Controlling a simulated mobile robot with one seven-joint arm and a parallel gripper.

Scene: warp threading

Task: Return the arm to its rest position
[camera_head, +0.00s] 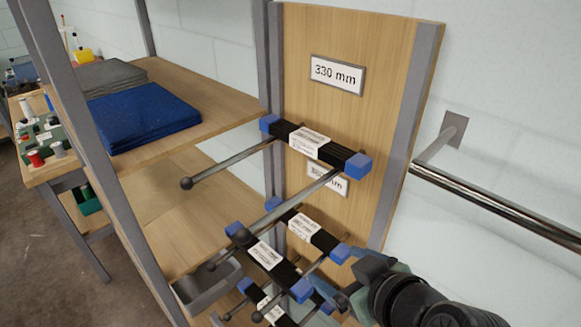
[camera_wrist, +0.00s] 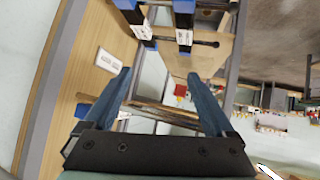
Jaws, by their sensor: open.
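My gripper (camera_wrist: 159,73) shows in the wrist view with its two blue fingers wide apart and nothing between them. In the head view my arm comes in from the lower right. There my gripper is close to the lower black bars with blue ends (camera_head: 265,255), partly overlapping them in the picture. Whether it touches them I cannot tell. An upper black bar with blue ends and a white label (camera_head: 310,146) rests across two metal pegs.
A wooden panel (camera_head: 340,40) with a "330 mm" sign (camera_head: 337,74) stands behind the pegs. A metal rail (camera_head: 490,205) runs along the wall at right. A shelf (camera_head: 215,95) at left holds folded blue cloth (camera_head: 140,115). A grey tray (camera_head: 205,290) is below.

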